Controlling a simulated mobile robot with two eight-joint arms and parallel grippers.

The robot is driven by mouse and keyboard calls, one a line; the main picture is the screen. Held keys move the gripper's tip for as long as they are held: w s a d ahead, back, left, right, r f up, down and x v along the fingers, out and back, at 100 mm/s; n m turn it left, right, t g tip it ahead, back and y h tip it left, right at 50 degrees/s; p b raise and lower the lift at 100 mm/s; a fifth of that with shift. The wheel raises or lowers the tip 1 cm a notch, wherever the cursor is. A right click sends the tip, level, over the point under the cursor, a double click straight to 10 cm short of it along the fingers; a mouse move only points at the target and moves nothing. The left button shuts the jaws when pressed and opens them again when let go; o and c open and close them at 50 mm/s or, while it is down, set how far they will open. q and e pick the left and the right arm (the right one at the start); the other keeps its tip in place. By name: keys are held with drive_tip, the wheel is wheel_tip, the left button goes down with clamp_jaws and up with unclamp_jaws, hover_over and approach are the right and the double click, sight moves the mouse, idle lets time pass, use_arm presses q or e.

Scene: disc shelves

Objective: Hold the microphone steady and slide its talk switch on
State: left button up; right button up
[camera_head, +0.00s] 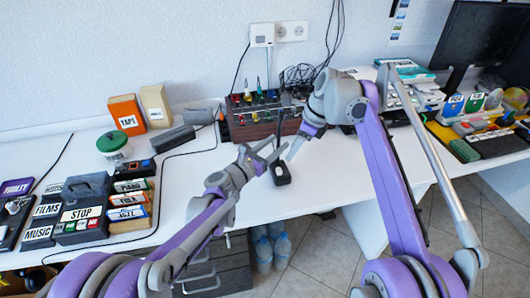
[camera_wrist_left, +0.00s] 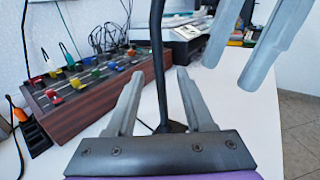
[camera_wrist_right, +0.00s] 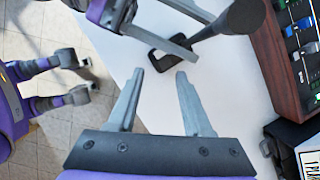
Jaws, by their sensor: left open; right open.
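The microphone is black, with a base (camera_head: 282,173) standing on the white table near its front edge. In the right wrist view its base (camera_wrist_right: 165,60), slanting stem (camera_wrist_right: 208,30) and wide head (camera_wrist_right: 246,14) show. I cannot make out the talk switch. My left gripper (camera_head: 274,149) is open at the microphone. In the left wrist view the dark stem (camera_wrist_left: 157,65) appears between its fingers (camera_wrist_left: 160,78); contact cannot be told. My right gripper (camera_head: 301,143) is open and empty beside it, its fingers (camera_wrist_right: 158,76) pointing toward the base.
A wooden mixer box (camera_head: 262,116) with coloured knobs stands just behind the microphone. Black cables (camera_head: 300,76) run up the wall. A tape recorder (camera_head: 82,209) and boxes (camera_head: 128,114) fill the left side. The table between them and the microphone is mostly clear.

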use_arm(q)
drive_tip(key=shift+x, duration=0.9)
drive_tip(key=shift+s, duration=0.1)
clamp_jaws()
idle(0.7)
